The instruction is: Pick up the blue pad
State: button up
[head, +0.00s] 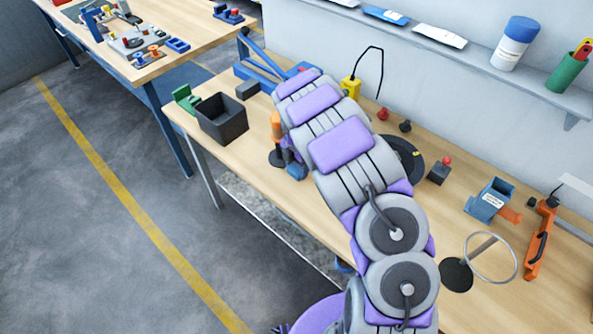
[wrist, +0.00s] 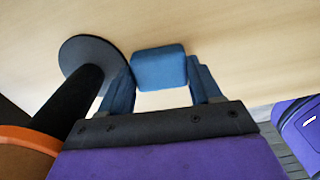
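The blue pad (wrist: 158,68) is a small rounded block over the light wood table in the wrist view. My gripper (wrist: 160,75) has its two blue fingers spread, one at each side of the pad. The fingertips look very close to the pad's sides; I cannot tell whether they press on it. My arm hides part of the table there. Whether the pad rests on the table is unclear.
An orange-topped post on a black round base (wrist: 84,58) stands close to my left finger. A dark open bin (head: 222,120) is to the left on the workbench. A black disc (head: 405,160) and a wire ring stand (head: 457,275) lie right of my arm.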

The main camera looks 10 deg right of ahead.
aim_at(296, 167)
jog(key=c, duration=0.5)
jog(key=shift+r, duration=0.1)
jog(key=shift+r+p, duration=0.55)
jog(key=shift+r, duration=1.05)
jog(key=shift+s+r, duration=0.2)
jog(key=shift+s, duration=0.1)
jog(key=s, duration=0.5)
jog(key=s+p, duration=0.1)
jog(key=s, duration=0.4)
jog(key=s+a+r, duration=0.1)
jog(key=s, duration=0.4)
jog(key=shift+s+r+p, duration=0.1)
jog(key=shift+s+p, duration=0.1)
jog(key=shift+p, duration=0.2)
